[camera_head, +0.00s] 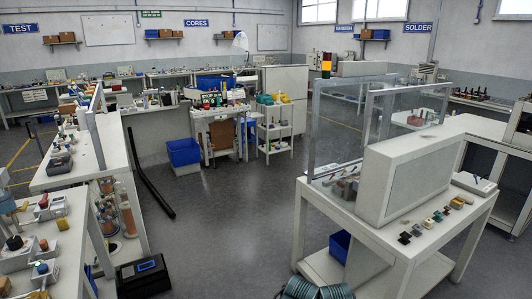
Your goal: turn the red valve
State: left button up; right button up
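I cannot make out a red valve in the head view. Small red-topped pieces (43,202) sit on the near left bench (70,235), too small to identify as a valve. Another small orange-red knob (43,244) is on a pale box on the same bench. Neither of my grippers is in view.
A grey floor aisle (235,220) is open down the middle. A black case (145,277) and a dark bar (148,178) lie on the floor at left. A white workbench (415,240) with a panel stands at right; a teal coil (315,290) lies at its foot. A blue bin (184,152) stands further back.

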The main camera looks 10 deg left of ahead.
aim_at(43, 203)
jog(key=i+u, duration=0.25)
jog(key=i, duration=0.2)
jog(key=i+l+u, duration=0.2)
jog(key=i, duration=0.3)
jog(key=i+j+u, duration=0.2)
jog(key=i+u, duration=0.65)
jog(key=i, duration=0.25)
jog(key=i+l+u, duration=0.2)
jog(key=i+u, duration=0.75)
jog(key=i, duration=0.15)
jog(key=i+l+u, duration=0.2)
jog(key=i+u, duration=0.25)
jog(key=i, duration=0.2)
